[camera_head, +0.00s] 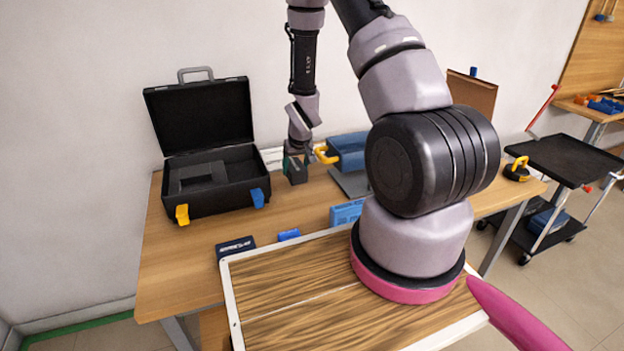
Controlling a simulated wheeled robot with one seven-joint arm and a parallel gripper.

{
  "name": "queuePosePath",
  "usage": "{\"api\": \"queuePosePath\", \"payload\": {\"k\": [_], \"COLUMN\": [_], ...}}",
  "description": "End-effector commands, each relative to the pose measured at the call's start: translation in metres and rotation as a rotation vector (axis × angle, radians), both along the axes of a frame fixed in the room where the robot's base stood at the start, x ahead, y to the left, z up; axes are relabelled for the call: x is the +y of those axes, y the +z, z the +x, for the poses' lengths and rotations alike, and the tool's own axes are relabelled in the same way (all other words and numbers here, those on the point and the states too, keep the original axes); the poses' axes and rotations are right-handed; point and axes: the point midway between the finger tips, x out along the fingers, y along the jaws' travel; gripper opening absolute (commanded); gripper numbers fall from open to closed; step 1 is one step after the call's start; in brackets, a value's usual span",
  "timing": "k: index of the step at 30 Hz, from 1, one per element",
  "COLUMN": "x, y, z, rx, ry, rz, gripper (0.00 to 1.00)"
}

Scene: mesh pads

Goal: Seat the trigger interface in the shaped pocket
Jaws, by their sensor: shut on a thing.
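My gripper (297,152) points down over the middle of the table, to the right of the open black case (218,198). It is shut on a small dark block with a greenish edge (297,173), which appears to be the trigger interface. The fingers are small and partly hidden, and I cannot tell whether the block touches the table. The case's lid leans back, and a grey shaped recess (197,178), which looks like the pocket, shows inside. The recess floor is not clear from here.
A blue tool with a yellow handle (348,150) stands on a grey stand right beside my gripper. Blue boxes (346,213) and a dark navy box (235,247) lie near the table's front. Bare wood lies between case and gripper. A black cart (562,160) stands at right.

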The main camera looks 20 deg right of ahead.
Motion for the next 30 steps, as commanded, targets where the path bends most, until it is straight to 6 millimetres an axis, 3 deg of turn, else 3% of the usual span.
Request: {"api": "queuePosePath", "payload": {"k": [12,24,25,27,30], "x": [0.0,0.0,0.0,0.0,0.0], "y": [-0.05,-0.055,-0.056,-0.055,-0.055], "z": [0.0,0.0,0.0,0.0,0.0], "rx": [0.0,-0.001,0.0,-0.001,-0.001], "ry": [0.0,0.0,-0.001,-0.001,0.0], "rz": [0.0,0.0,0.0,0.0,0.0], "gripper": [0.0,0.0,0.76,1.0,1.0]}}
